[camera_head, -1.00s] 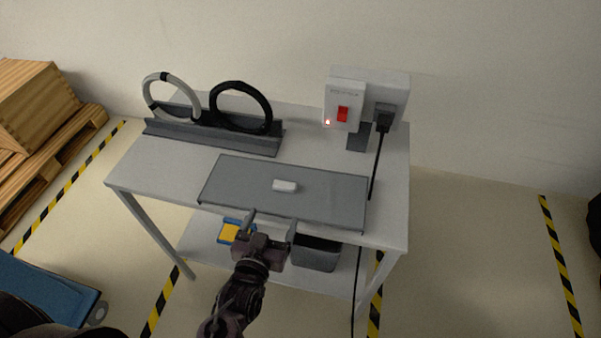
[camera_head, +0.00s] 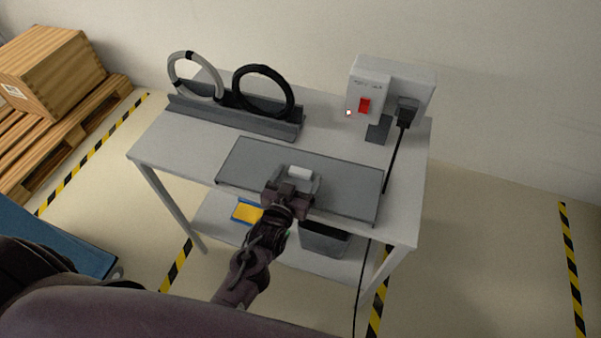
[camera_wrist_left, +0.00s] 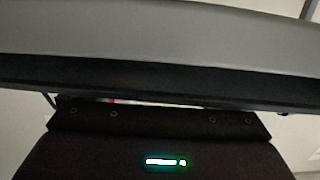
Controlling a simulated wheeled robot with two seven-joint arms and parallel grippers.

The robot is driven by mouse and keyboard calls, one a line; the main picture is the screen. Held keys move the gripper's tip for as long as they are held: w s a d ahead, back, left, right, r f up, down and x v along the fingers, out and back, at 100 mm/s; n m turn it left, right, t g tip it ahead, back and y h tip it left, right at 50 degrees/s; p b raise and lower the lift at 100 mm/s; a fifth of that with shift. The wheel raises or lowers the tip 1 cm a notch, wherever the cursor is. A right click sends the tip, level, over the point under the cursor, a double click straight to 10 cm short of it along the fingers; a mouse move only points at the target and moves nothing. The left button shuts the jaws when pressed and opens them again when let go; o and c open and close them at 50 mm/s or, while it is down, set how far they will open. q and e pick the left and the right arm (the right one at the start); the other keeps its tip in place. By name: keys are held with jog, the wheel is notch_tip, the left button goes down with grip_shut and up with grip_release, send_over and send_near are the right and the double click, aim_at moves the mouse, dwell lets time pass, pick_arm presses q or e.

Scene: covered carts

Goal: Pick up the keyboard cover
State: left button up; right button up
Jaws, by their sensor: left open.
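The keyboard cover (camera_head: 345,188) is a flat grey panel with a small white handle (camera_head: 300,172) on its top. It lies along the front of the white table. My left gripper (camera_head: 298,181) is open over the cover's middle, with its fingers on either side of the handle; I cannot tell whether they touch it. In the left wrist view a grey slab with a dark edge (camera_wrist_left: 160,40), apparently the cover, fills the upper part, and the fingertips do not show. My right gripper is not in view.
A grey rack (camera_head: 235,118) with a white ring and a black ring stands at the table's back left. A white switch box (camera_head: 369,88) with a red switch and a plugged black cable stands at the back right. A dark bin (camera_head: 325,240) and a yellow-blue item (camera_head: 247,212) sit on the lower shelf.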

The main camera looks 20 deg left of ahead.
pick_arm(q)
jog(key=c, duration=1.1)
jog(key=shift+r, duration=0.15)
